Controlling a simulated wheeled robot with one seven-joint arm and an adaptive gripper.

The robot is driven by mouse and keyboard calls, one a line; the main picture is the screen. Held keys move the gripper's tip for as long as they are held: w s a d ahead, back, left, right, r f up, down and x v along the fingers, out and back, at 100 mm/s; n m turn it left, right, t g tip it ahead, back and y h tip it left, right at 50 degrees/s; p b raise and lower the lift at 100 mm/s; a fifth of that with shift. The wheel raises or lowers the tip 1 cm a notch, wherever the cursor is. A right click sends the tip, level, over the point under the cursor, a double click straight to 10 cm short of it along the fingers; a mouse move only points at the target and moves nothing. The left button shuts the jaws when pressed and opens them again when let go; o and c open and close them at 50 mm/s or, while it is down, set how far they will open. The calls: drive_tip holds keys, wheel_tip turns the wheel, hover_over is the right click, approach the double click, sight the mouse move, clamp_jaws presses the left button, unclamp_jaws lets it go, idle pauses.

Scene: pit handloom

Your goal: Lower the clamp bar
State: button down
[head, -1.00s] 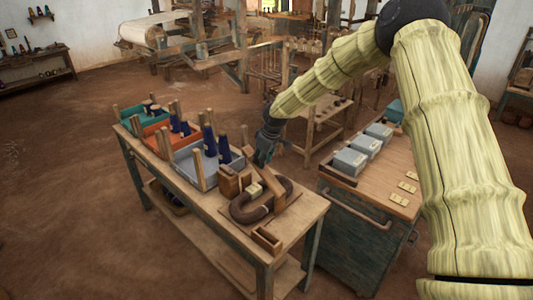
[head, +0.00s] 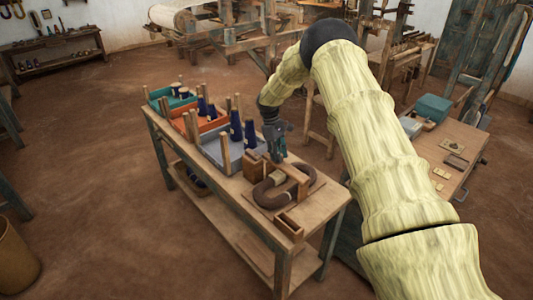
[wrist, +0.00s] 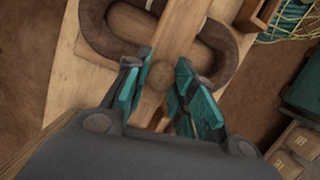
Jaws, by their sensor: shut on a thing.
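The clamp bar (wrist: 178,32) is a light wooden bar with a round knob (wrist: 161,75) at its near end. In the wrist view it crosses over a thick dark brown loop (wrist: 108,32) on a pale wooden board (wrist: 68,75). In the head view the bar (head: 291,172) extends from beside a wooden block over the brown loop (head: 266,199). My gripper (wrist: 160,72) is shut on the clamp bar's knob end, with a teal finger on each side. It shows at the bar in the head view (head: 281,157). I cannot tell whether the bar touches the loop.
Grey (head: 207,152), orange and teal trays with posts and dark blue cones stand left of the clamp. A small open wooden box (head: 289,225) is at the bench's front corner. A cabinet (head: 470,150) with a teal box stands to the right.

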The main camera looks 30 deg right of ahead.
drive_tip(key=shift+s+f, duration=0.15)
drive_tip(key=shift+f, duration=0.05)
drive_tip(key=c, duration=1.3)
unclamp_jaws()
drive_tip(key=shift+c, duration=0.2)
drive_tip(key=shift+o, duration=0.9)
drive_tip(key=shift+d+f, duration=0.1)
drive_tip(key=shift+r, duration=0.2)
drive_tip(key=v, duration=1.1)
drive_tip(key=shift+w+r, duration=0.3)
drive_tip(key=shift+w, duration=0.05)
drive_tip(key=shift+r, duration=0.1)
